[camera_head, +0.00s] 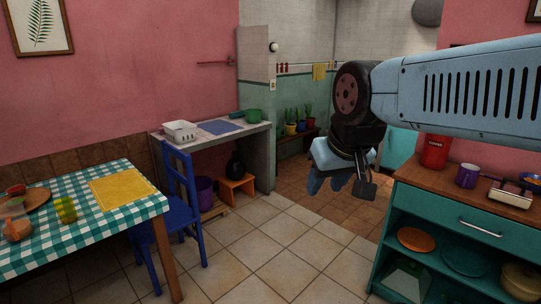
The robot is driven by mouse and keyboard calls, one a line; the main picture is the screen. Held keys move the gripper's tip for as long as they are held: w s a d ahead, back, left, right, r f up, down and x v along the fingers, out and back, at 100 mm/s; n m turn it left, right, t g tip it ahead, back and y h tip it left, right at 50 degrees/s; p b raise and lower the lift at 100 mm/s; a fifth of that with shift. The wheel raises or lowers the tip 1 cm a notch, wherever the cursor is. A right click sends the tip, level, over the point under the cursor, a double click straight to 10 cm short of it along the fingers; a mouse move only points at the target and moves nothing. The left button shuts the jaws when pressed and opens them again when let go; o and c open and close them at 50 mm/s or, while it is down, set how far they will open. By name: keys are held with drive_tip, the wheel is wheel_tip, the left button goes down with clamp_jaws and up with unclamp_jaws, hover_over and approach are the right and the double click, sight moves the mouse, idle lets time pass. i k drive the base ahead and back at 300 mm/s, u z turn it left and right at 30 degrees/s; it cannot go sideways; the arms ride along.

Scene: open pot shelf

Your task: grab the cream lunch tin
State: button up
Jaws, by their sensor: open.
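A small cream box-like item (510,198) sits on the wooden counter above, with dark parts on top. My gripper (342,187) hangs in the air near the middle right, pointing down, open with nothing visible between its fingers. It appears left of the teal unit and apart from both items.
The teal unit (440,222) carries a red canister (435,151) and purple mug (467,176) on top, an orange plate (416,239) below. A checked table (100,233) and blue chair (180,215) stand left. Tiled floor (280,255) between is clear.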

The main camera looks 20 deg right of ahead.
sight(522, 198)
drive_tip(key=z, duration=0.4)
drive_tip(key=i, duration=0.85)
drive_tip(key=z, duration=0.85)
drive_tip(key=i, duration=0.55)
drive_tip(key=z, duration=0.25)
drive_tip(key=k, duration=0.8)
drive_tip(key=z, duration=0.2)
drive_tip(key=i, duration=0.8)
drive_tip(key=u, duration=0.15)
